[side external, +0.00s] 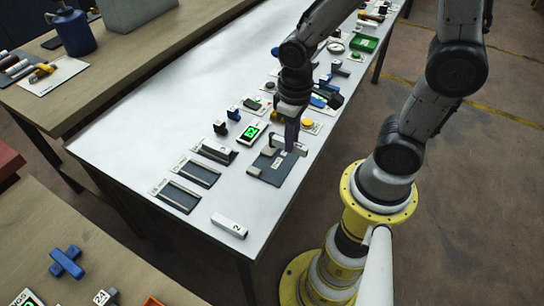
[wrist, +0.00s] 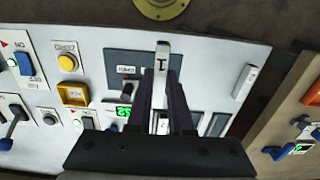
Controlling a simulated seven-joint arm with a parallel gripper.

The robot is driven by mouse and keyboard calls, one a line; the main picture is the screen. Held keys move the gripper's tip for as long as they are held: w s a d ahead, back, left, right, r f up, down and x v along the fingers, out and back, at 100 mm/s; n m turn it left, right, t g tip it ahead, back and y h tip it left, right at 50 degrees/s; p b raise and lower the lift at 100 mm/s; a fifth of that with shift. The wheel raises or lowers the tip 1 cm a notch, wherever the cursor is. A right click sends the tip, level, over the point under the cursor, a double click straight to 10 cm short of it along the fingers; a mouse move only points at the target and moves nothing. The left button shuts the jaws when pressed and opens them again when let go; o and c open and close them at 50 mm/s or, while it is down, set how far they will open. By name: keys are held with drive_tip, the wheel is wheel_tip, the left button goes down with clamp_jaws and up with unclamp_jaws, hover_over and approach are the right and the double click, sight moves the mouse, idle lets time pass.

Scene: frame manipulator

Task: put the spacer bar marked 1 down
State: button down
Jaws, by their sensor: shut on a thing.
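The spacer bar marked 1 (wrist: 162,62) is a light grey bar. It is between the fingers of my gripper (wrist: 159,76) in the wrist view, its marked end sticking out past the fingertips. In the side view my gripper (side external: 291,140) is shut on the bar (side external: 301,148) above a dark plate (side external: 268,172). The dark plate also shows behind the bar in the wrist view (wrist: 118,58). I cannot tell how much gap is under the bar. My fingers hide its middle.
A light bar marked 2 (side external: 230,224) lies near the table's front edge. Two dark slotted trays (side external: 176,197) (side external: 198,173) sit left of the plate. A green-lit display (side external: 252,133) and a yellow button (side external: 306,123) are close by. The table's left side is clear.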

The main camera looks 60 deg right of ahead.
sight(273, 144)
drive_tip(key=w+f, duration=0.4)
drive_tip(key=f, duration=0.1)
drive_tip(key=shift+w+a+f, duration=0.15)
drive_tip(key=shift+w+f, duration=0.3)
drive_tip(key=shift+f, duration=1.55)
drive_tip(key=shift+f, duration=0.1)
drive_tip(key=c, duration=0.8)
unclamp_jaws()
wheel_tip(273, 144, up, 12)
drive_tip(key=r, duration=0.1)
drive_tip(key=s+r+t, duration=0.2)
drive_tip(key=s+r, duration=0.1)
drive_tip(key=r, duration=0.1)
drive_tip(key=s+d+r+t, duration=0.1)
drive_tip(key=s+r, duration=0.2)
drive_tip(key=s+r+t, duration=0.2)
drive_tip(key=s+r, duration=0.2)
drive_tip(key=shift+s+d+r+t, duration=0.1)
drive_tip(key=shift+d+r+t, duration=0.1)
drive_tip(key=shift+r+t, duration=0.1)
